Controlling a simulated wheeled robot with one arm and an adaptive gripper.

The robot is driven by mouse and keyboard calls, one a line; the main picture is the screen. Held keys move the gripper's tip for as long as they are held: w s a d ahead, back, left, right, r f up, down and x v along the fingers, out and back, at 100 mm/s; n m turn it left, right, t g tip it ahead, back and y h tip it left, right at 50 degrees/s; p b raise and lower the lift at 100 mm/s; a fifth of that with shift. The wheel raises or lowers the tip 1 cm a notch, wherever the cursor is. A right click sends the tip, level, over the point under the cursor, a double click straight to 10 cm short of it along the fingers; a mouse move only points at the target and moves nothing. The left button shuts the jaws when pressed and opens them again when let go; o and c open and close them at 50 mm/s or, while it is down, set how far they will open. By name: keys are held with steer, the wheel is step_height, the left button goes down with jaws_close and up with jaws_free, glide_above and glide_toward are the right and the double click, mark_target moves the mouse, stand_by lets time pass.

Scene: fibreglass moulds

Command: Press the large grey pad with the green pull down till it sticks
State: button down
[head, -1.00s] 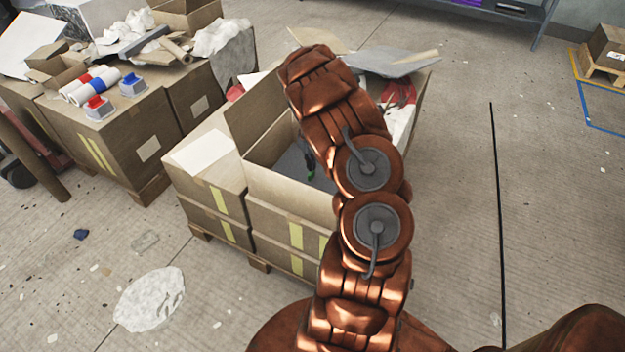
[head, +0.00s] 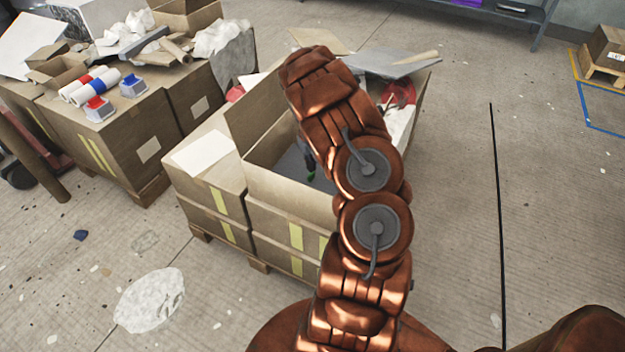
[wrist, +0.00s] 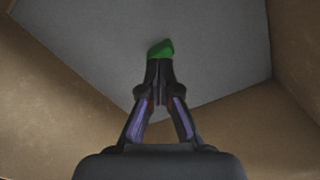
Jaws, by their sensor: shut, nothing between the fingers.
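The large grey pad (wrist: 215,55) lies inside an open cardboard box (head: 285,187) and fills much of the wrist view. Its green pull (wrist: 160,49) shows just beyond my fingertips. My gripper (wrist: 159,66) is shut and empty, with its tips at the near edge of the pull. I cannot tell whether the tips touch the pull or the pad. In the head view the pad (head: 290,165) and the green pull (head: 311,176) show in the box, partly hidden by my arm. My gripper (head: 306,160) is mostly hidden there too.
The box walls (wrist: 50,80) rise close around my gripper. A white sheet (head: 203,152) lies on the carton to the left. A grey sheet and a red item (head: 400,93) are at the box's right. Red and blue-topped blocks (head: 132,86) stand on cartons further left.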

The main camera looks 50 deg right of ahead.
steer(key=shift+f+b, duration=0.3)
steer(key=shift+f, duration=0.8)
stand_by(1.3)
steer(key=shift+r+p, duration=0.35)
steer(key=shift+r, duration=3.15)
steer(key=s+a+r+p, duration=0.3)
steer(key=s+a+r, duration=0.1)
steer(key=a+r, duration=0.7)
steer(key=s+a+r+p, duration=0.3)
steer(key=s+a+r, duration=0.2)
steer(key=a+r, duration=0.55)
steer(key=s+a+r+n+p, duration=0.1)
steer(key=s+a+r, duration=0.2)
steer(key=s+a, duration=0.2)
steer(key=s+a+r+g+p, duration=0.1)
steer(key=s+a+r, duration=0.3)
steer(key=s, duration=0.5)
steer(key=s+a+r+n+p, duration=0.1)
steer(key=s+a+r+p, duration=0.1)
steer(key=s+a, duration=0.5)
steer(key=shift+r+n+g, duration=0.3)
steer(key=shift+r+g, duration=0.1)
steer(key=shift+r, duration=0.4)
